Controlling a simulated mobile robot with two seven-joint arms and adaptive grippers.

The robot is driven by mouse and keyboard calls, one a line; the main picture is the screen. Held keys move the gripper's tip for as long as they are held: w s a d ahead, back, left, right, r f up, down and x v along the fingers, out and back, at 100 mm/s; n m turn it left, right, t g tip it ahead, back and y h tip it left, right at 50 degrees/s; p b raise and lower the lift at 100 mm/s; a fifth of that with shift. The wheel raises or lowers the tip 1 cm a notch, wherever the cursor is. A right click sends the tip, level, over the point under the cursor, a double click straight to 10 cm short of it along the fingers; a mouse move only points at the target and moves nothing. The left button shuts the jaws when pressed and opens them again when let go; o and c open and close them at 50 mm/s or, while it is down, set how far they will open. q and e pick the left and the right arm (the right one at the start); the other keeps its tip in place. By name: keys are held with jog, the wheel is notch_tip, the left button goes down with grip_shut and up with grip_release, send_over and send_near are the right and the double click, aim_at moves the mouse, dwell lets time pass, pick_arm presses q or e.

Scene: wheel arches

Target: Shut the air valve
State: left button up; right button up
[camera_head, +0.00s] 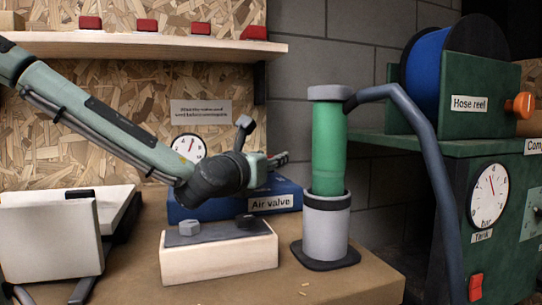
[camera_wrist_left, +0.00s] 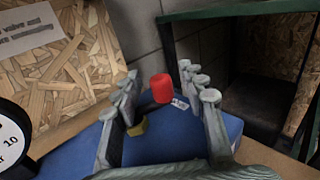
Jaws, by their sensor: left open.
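The air valve's blue base (camera_head: 190,212) stands on the table against the chipboard wall, with its label (camera_head: 270,203) on the front. My left gripper (camera_head: 282,160) is over the base and hides much of the valve in the head view. In the left wrist view the gripper (camera_wrist_left: 160,100) is open. A red handle end (camera_wrist_left: 163,88) shows between its fingers, with no clear contact. A brass-coloured part (camera_wrist_left: 138,127) sits lower, near the left finger, above the blue base (camera_wrist_left: 175,140). My right gripper is not in view.
A round gauge (camera_head: 188,148) is behind my arm. A shelf (camera_head: 140,45) runs above.

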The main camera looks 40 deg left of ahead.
pick_arm(q)
jog(key=shift+w+a, duration=0.25)
jog(key=shift+w, duration=0.35)
grip_shut()
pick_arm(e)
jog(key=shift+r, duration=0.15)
pick_arm(q)
jog(key=n+g+y, duration=0.1)
jog(key=n+g+y+b, duration=0.1)
jog(key=y, duration=0.1)
jog(key=a+n+y, duration=0.1)
jog(key=y, duration=0.1)
jog(key=shift+w+n+g+b, duration=0.3)
jog(key=shift+w+g+b, duration=0.05)
jog(key=shift+w+g, duration=0.05)
jog(key=shift+a, duration=0.1)
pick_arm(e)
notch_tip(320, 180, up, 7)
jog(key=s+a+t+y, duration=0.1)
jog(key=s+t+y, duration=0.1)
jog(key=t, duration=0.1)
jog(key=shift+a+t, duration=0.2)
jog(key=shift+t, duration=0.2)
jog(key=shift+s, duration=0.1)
